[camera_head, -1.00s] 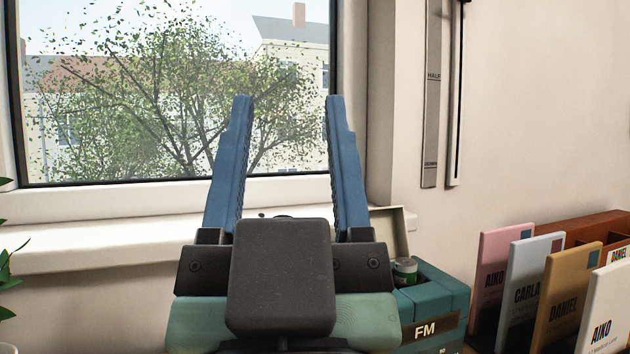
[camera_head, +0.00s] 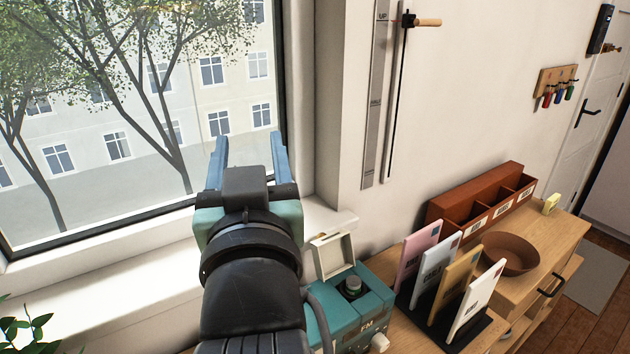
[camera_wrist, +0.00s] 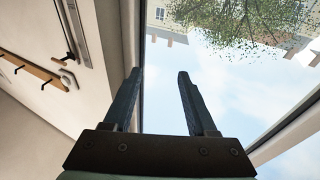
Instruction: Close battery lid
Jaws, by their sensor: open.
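A teal radio (camera_head: 345,310) marked FM stands on the wooden cabinet, at the lower middle of the head view. Its cream battery lid (camera_head: 333,253) stands raised at the back edge of the radio's top. In front of the lid is an open bay with the end of a battery (camera_head: 353,285) showing. My gripper (camera_head: 248,145) is open and empty, left of and above the radio, in front of the window. It also shows in the wrist view (camera_wrist: 157,80), both blue fingers apart with nothing between them. The radio is out of the wrist view.
A rack of upright cards (camera_head: 455,285) stands close to the right of the radio. Beyond it are a brown bowl (camera_head: 510,254) and a red-brown sorter box (camera_head: 478,205). The windowsill (camera_head: 110,265) runs along the left, with a plant (camera_head: 30,330) at the lower left.

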